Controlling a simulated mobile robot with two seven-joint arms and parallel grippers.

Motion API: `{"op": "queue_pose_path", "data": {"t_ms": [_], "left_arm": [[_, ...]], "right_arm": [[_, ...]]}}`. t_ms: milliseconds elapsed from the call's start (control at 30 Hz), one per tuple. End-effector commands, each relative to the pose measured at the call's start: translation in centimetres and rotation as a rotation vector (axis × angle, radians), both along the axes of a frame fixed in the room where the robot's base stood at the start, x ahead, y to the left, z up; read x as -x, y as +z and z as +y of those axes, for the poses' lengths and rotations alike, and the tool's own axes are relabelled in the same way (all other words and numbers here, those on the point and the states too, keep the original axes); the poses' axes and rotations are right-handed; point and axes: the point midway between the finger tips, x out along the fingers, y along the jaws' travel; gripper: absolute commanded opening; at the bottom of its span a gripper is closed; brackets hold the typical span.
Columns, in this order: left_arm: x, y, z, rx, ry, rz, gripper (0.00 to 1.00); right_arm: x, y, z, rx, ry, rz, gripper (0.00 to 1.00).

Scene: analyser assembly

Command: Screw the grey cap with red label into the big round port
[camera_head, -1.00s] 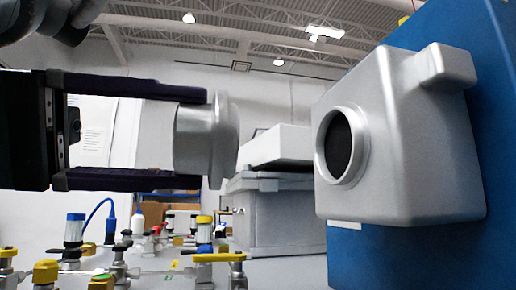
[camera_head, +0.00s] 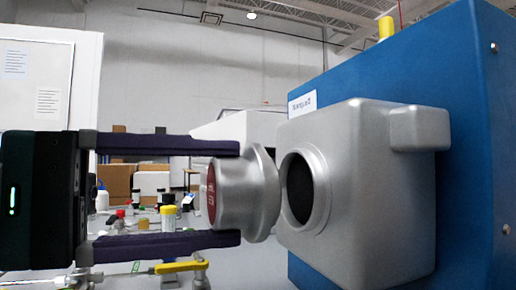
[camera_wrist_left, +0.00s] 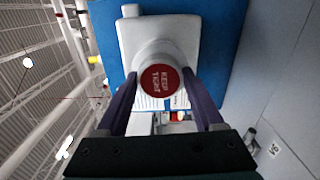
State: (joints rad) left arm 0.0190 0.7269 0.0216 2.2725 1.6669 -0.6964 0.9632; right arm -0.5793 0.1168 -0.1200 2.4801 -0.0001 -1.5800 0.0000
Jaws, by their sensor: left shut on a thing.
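The grey cap (camera_head: 238,197) has a red label (camera_head: 211,194) on its back face and a wide flange on its front. My left gripper (camera_head: 240,194) is shut on the cap, one finger above it and one below in the head view. The flange faces the big round port (camera_head: 322,190), a raised ring with a dark opening on a grey housing. The cap's front edge is very close to the ring; I cannot tell if they touch. In the left wrist view the red label (camera_wrist_left: 159,80) sits between the fingers, and the cap hides the port. My right gripper is not in view.
The grey housing (camera_head: 385,200) is fixed to a blue analyser panel (camera_head: 462,110). Behind and below my left gripper are a yellow-handled valve (camera_head: 182,266), a yellow-capped bottle (camera_head: 168,220) and cardboard boxes (camera_head: 115,180). A white cabinet (camera_head: 50,85) stands at the left.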

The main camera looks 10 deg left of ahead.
Motion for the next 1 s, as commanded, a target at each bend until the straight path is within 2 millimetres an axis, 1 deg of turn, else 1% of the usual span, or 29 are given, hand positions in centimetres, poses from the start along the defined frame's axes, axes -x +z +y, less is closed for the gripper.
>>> {"op": "queue_pose_path", "data": {"t_ms": [33,400,1000], "left_arm": [[0.0,0.7,-0.1,0.036,0.001,0.05,0.07],[-0.3,0.7,-0.4,0.307,0.002,0.449,0.07],[-0.6,0.7,-0.8,0.601,0.0,0.882,0.07]], "right_arm": [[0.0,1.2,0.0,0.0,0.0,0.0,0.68],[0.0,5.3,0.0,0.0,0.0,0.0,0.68],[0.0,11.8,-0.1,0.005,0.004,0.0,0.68]]}}
